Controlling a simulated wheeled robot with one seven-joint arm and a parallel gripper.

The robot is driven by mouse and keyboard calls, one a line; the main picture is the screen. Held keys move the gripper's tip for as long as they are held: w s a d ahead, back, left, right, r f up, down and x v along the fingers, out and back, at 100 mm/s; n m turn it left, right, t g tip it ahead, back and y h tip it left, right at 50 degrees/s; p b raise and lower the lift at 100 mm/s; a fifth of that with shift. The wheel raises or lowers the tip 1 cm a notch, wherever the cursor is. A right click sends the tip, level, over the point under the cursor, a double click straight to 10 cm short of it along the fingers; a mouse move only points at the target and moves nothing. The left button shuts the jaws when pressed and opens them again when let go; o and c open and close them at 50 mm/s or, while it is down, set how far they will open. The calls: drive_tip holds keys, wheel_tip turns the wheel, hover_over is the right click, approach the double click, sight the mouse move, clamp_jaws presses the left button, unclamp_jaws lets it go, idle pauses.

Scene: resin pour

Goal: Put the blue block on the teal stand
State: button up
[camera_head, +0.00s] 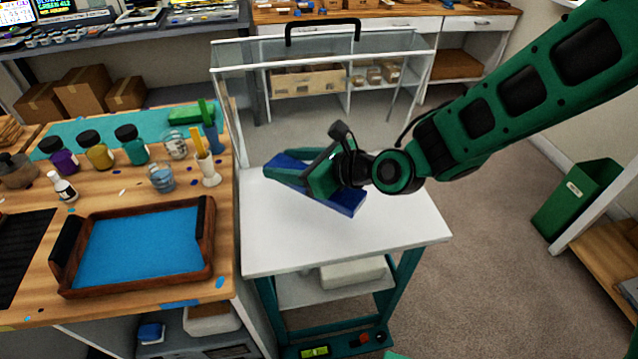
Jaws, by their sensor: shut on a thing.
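The blue block (350,204) is a long, flat piece, angled from upper left to lower right. My gripper (292,172), green and black, is shut on it from above and hides its middle. The teal stand (345,243) has a white top, teal legs and a clear panel along its back. The block is over the back half of the white top. I cannot tell whether it touches the top or is held a little above it.
Left of the stand is a wooden bench with a blue-lined tray (213,240), several jars and a white brush holder (209,172). A green bin (577,198) stands at the right. The front of the stand's top is clear.

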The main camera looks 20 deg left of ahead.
sight(348, 202)
drive_tip(key=w+d+f, duration=0.2)
drive_tip(key=d, duration=0.1)
drive_tip(key=w+d+f, duration=0.1)
drive_tip(key=shift+w+d+f, duration=0.2)
drive_tip(key=shift+w+d, duration=0.05)
drive_tip(key=shift+d, duration=0.1)
drive_tip(key=shift+f, duration=2.05)
drive_tip(key=o, duration=1.4)
drive_tip(key=shift+f, duration=0.1)
drive_tip(key=shift+c, duration=0.2)
drive_tip(key=v, duration=1.2)
